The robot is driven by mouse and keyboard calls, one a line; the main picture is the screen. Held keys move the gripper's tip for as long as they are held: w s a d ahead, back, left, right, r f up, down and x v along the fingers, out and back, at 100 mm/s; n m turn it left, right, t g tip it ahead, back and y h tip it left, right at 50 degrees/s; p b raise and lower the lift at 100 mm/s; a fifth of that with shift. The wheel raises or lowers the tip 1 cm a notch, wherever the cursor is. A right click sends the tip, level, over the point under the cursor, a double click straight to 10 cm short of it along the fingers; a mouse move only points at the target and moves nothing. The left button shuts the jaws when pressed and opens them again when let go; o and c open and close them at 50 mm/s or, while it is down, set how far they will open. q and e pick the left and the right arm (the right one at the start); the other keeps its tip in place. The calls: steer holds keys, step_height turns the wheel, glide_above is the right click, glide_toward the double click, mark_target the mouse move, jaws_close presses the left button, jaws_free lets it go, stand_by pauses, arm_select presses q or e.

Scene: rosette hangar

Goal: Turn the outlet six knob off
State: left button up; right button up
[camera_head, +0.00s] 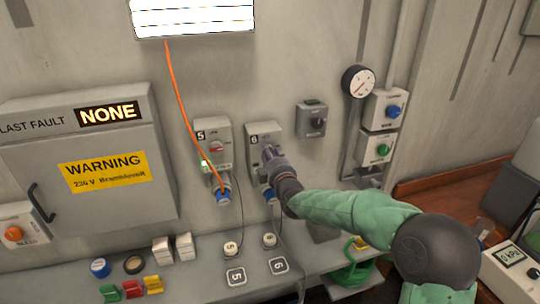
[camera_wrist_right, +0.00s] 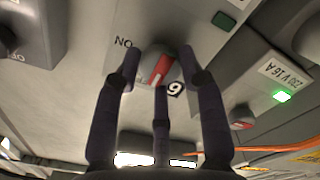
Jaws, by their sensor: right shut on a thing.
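The outlet six box (camera_head: 262,132) is grey and hangs on the wall, marked 6 at its top. My right gripper (camera_head: 274,156) reaches it from the lower right and covers its knob in the head view. In the right wrist view the outlet six knob (camera_wrist_right: 157,68) is grey with a red and white face, between the three dark fingers of the gripper (camera_wrist_right: 163,72), which are shut on it. A "NO" marking stands beside it, and a dark green lamp (camera_wrist_right: 224,20) on the box looks unlit. My left gripper is out of view.
The outlet five box (camera_head: 211,135) is close on the left, with a red knob, a lit green lamp (camera_wrist_right: 282,96) and an orange cable (camera_head: 181,100). A grey switch box (camera_head: 312,118) and a gauge (camera_head: 358,81) are to the right. A shelf with several small items runs below.

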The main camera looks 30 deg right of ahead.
steer(key=shift+r, duration=0.2)
steer(key=o, duration=1.1)
steer(key=shift+a+f, duration=0.1)
steer(key=shift+a, duration=0.05)
steer(key=shift+o, duration=0.2)
steer(key=v, duration=1.2)
steer(key=shift+f, duration=0.15)
